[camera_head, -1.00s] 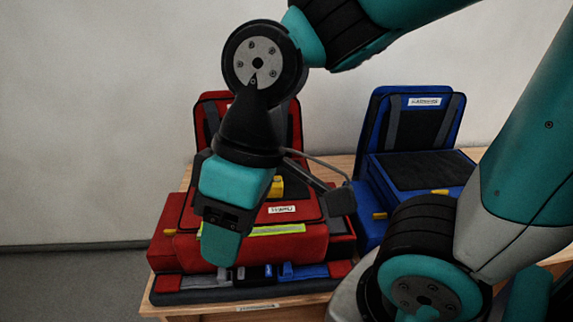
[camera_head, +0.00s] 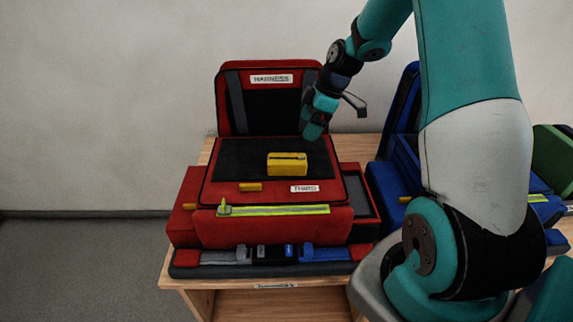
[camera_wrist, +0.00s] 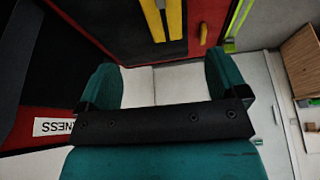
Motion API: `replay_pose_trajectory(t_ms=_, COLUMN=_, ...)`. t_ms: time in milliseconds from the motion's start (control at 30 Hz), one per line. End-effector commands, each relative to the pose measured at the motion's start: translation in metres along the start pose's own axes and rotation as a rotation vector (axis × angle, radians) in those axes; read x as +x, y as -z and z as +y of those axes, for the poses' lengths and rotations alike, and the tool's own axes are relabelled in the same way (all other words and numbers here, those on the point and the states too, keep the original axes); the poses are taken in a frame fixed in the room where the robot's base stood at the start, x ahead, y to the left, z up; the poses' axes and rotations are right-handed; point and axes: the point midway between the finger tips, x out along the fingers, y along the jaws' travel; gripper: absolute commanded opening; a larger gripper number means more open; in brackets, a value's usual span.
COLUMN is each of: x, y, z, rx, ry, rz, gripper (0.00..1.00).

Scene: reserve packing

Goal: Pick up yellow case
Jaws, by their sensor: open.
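The yellow case (camera_head: 287,169) is a small block with a dark line along it. It lies on the black panel of the open red bag (camera_head: 235,194), and also shows at the top of the wrist view (camera_wrist: 175,22). My gripper (camera_head: 314,132) is above and to the right of the case in the head view, apart from it. In the wrist view my gripper (camera_wrist: 161,84) has its two teal fingers spread with nothing between them, and the case lies beyond them.
The red bag's raised lid (camera_head: 270,78), labelled HARNESS, stands behind the case. A small yellow tab (camera_head: 250,187) lies in front of it. A blue bag (camera_head: 382,187) stands at right, partly behind my arm. The wooden table (camera_head: 190,275) supports the bags.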

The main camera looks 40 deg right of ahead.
Motion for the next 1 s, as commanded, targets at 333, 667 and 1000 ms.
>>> replay_pose_trajectory(t_ms=333, x=0.074, y=0.003, z=-0.002, rx=-0.001, ry=0.005, rz=-0.002, gripper=0.92)
replay_pose_trajectory(t_ms=667, x=0.103, y=0.006, z=-0.005, rx=-0.001, ry=0.007, rz=-0.002, gripper=0.92)
replay_pose_trajectory(t_ms=1000, x=0.139, y=0.007, z=-0.005, rx=0.000, ry=0.001, rz=-0.001, gripper=0.92)
